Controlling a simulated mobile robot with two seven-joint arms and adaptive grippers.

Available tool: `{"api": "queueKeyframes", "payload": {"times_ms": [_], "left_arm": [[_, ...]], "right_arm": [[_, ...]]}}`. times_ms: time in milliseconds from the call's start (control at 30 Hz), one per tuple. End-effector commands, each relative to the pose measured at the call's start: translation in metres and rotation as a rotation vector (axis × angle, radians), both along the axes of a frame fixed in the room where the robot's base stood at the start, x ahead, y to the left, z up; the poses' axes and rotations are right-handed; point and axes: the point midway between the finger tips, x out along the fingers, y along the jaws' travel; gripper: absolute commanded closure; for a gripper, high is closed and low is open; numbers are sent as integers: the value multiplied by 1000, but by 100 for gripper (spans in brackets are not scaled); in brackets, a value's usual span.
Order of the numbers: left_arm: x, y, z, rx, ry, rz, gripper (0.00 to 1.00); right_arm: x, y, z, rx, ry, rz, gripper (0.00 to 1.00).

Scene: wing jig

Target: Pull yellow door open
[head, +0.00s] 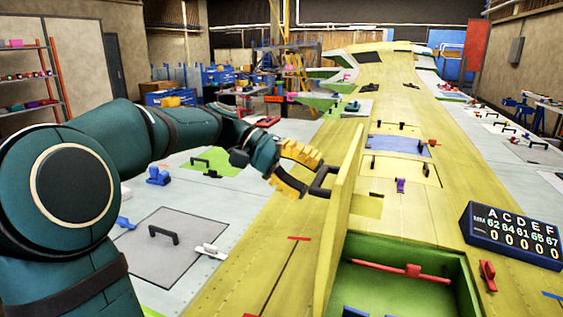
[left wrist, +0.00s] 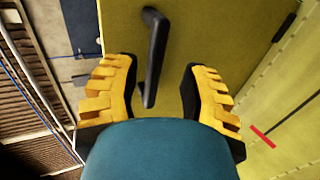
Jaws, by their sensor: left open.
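The yellow door (head: 344,212) stands raised, roughly upright, along the left edge of a green-lined opening (head: 400,288) in the yellow wing. Its black handle (head: 322,182) is on the door's left face. My left gripper (head: 306,173), with yellow fingers, is open at the handle. In the left wrist view the handle (left wrist: 154,55) lies between the two spread fingers, with a gap on each side. The door's face (left wrist: 220,30) fills the background behind it. My right gripper is not in view.
A red bar (head: 400,269) spans the opening. A dark number display (head: 513,236) and a red clamp (head: 487,275) sit to its right. A grey panel with a black handle (head: 164,235) lies at left. More hatches line the wing beyond.

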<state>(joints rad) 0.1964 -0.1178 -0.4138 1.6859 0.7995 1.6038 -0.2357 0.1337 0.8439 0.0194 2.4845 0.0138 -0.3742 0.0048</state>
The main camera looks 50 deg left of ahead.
Motion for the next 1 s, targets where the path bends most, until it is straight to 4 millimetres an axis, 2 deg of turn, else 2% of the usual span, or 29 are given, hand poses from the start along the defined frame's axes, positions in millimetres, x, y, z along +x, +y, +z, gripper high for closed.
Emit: {"api": "queueKeyframes", "payload": {"times_ms": [300, 500, 700, 1000], "left_arm": [[-24, 54, 24, 2, 2, 5, 56], [-37, 78, 36, 1, 4, 3, 56], [-42, 87, 41, 1, 5, -1, 56], [-42, 87, 42, 0, 4, -1, 56]], "right_arm": [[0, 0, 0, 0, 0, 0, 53], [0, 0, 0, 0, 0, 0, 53], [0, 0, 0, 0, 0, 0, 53], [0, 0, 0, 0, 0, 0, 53]]}}
